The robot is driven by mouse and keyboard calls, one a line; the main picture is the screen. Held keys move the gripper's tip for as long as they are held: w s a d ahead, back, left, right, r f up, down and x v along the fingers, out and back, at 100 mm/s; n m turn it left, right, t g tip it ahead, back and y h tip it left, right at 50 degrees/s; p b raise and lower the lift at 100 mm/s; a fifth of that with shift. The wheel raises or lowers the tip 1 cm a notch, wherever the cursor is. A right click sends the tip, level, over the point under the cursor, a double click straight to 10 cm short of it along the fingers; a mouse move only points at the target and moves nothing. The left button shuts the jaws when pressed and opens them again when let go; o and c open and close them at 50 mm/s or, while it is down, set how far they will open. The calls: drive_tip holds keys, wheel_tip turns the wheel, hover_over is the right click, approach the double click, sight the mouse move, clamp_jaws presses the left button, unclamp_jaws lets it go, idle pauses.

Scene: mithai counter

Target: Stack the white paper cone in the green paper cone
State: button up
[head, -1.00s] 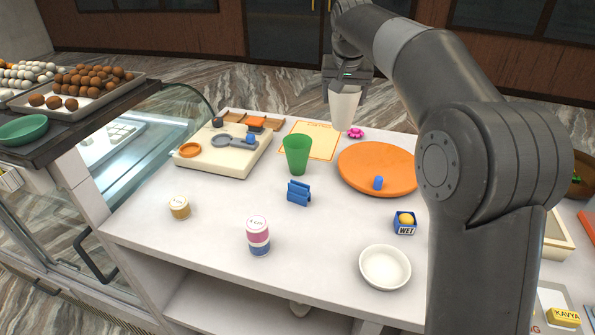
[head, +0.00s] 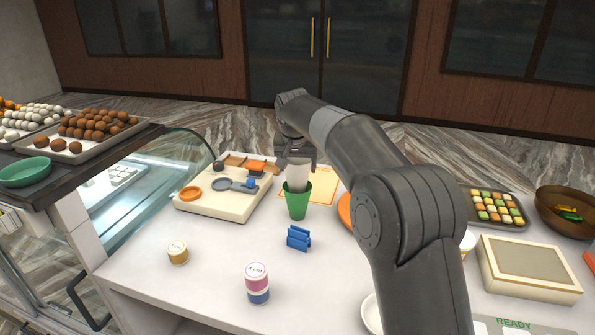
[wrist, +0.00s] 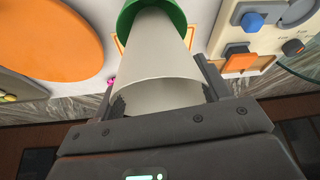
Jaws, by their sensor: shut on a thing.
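The green paper cone (head: 296,204) stands upright on the white counter. The white paper cone (head: 298,173) is upright above it, with its narrow lower end inside the green cone's mouth and its upper part sticking out. In the wrist view the white cone (wrist: 160,65) runs from the jaws into the green cone (wrist: 143,12), whose rim shows around it. My gripper (head: 299,159) is shut on the white cone near its wide rim. How deep the white cone's tip sits is hidden inside the green cone.
A cream board with an orange ring (head: 190,193) lies left of the cones. A blue stand (head: 298,238) and stacked tubs (head: 257,283) are in front. An orange round board (head: 344,210) is on the right, mostly behind my arm.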

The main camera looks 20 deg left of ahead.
drive_tip(key=shift+f, duration=1)
drive_tip(key=shift+f, duration=0.6)
drive_tip(key=o, duration=1.2)
drive_tip(key=shift+c, duration=0.2)
drive_tip(key=shift+r, duration=0.1)
drive_tip(key=shift+r, duration=0.3)
drive_tip(key=v, duration=1.2)
drive_tip(key=shift+r, duration=0.25)
drive_tip(key=shift+d, duration=0.15)
